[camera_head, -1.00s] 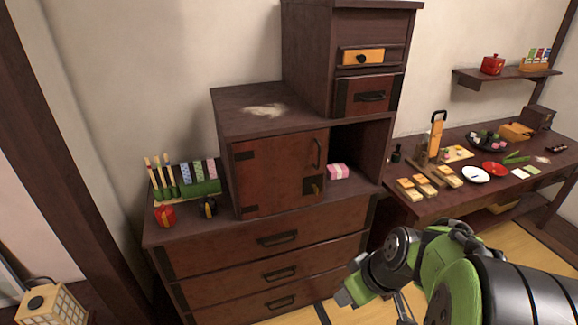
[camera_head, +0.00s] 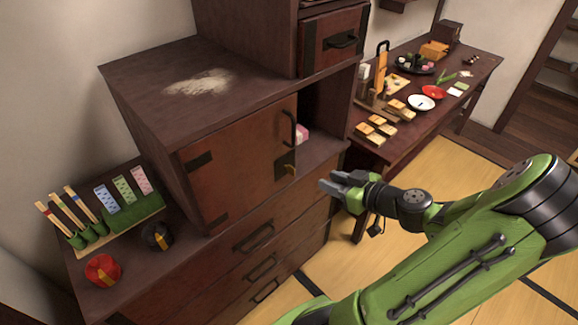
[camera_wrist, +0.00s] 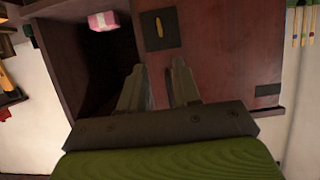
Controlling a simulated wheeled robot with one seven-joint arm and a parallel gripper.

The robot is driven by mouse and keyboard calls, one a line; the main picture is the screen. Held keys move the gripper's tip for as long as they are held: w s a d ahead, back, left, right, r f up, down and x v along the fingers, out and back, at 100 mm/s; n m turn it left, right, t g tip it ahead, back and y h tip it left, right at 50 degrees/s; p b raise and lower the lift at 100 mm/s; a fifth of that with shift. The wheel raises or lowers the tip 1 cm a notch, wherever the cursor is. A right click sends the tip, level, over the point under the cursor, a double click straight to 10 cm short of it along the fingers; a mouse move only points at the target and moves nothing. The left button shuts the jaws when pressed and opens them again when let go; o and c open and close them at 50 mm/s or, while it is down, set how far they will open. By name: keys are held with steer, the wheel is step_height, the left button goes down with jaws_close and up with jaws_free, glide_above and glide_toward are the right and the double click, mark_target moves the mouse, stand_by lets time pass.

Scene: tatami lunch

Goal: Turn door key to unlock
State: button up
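The cabinet door (camera_head: 238,165) is reddish brown and shut, with a dark handle at its upper right. A dark lock plate with a small yellow key (camera_head: 287,170) sits at its lower right. In the wrist view the key (camera_wrist: 159,27) stands out from its dark plate, beyond my fingertips and a little left of the right finger. My gripper (camera_head: 341,184) is in front and to the right of the key, apart from it. In the wrist view its two fingers (camera_wrist: 160,85) are spread with nothing between them.
An open compartment beside the door holds a pink and white box (camera_head: 302,134). A red round object (camera_head: 103,270) and a black one (camera_head: 157,236) stand left on the chest. A low table (camera_head: 380,150) with food stands to the right. The tatami floor is clear.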

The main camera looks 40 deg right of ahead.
mark_target(294, 169)
steer(key=b+x, duration=0.1)
steer(key=x, duration=1.3)
steer(key=shift+w+a+f, duration=0.1)
steer(key=shift+a+f, duration=0.05)
jaws_close()
